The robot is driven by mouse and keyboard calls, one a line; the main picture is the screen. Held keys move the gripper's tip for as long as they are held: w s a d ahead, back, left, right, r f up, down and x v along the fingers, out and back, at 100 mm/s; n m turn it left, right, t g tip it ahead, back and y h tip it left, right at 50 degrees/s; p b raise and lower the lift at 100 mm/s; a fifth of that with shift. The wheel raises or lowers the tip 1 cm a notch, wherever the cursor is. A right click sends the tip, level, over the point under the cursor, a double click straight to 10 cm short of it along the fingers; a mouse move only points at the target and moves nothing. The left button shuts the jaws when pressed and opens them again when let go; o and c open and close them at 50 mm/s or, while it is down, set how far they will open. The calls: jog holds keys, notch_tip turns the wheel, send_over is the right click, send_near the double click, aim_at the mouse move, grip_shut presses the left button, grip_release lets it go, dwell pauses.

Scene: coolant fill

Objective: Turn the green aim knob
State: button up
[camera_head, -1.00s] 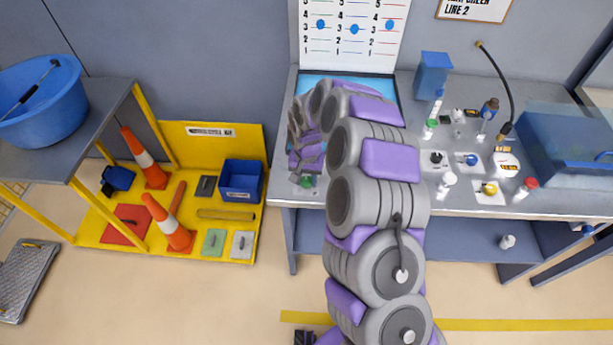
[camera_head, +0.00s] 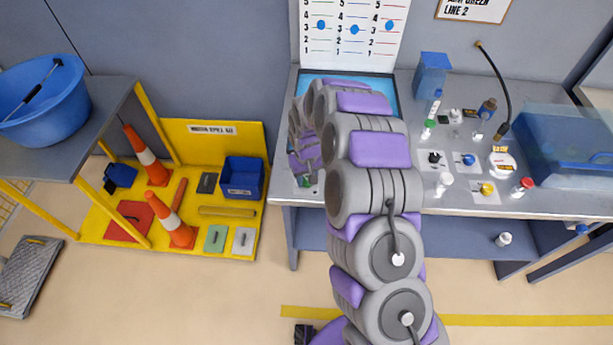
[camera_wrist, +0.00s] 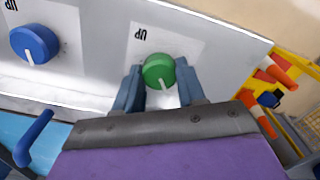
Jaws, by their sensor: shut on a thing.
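The green aim knob (camera_wrist: 158,70) is in the wrist view, on a white plate marked UP. A white line on its face points to the lower edge of that view. My gripper (camera_wrist: 158,80) is shut on the knob, with one blue-grey finger on each side. In the head view my gripper (camera_head: 305,170) is at the left end of the bench. A sliver of the green knob (camera_head: 307,181) shows just below it; my arm and gripper hide the rest.
A blue knob (camera_wrist: 34,43) sits left of the green one in the wrist view. The steel bench (camera_head: 450,198) holds several bottles, knobs and a blue-tinted tank (camera_head: 560,150) at right. A yellow spill station (camera_head: 240,140) with orange cones stands left.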

aim_at(306, 179)
jog(key=shift+s+f, duration=0.1)
jog(key=shift+s, duration=0.05)
jog(key=o, duration=1.1)
jog(key=shift+c, duration=0.2)
notch_tip(306, 179, up, 17)
jog(key=p, duration=0.2)
jog(key=shift+r, duration=0.2)
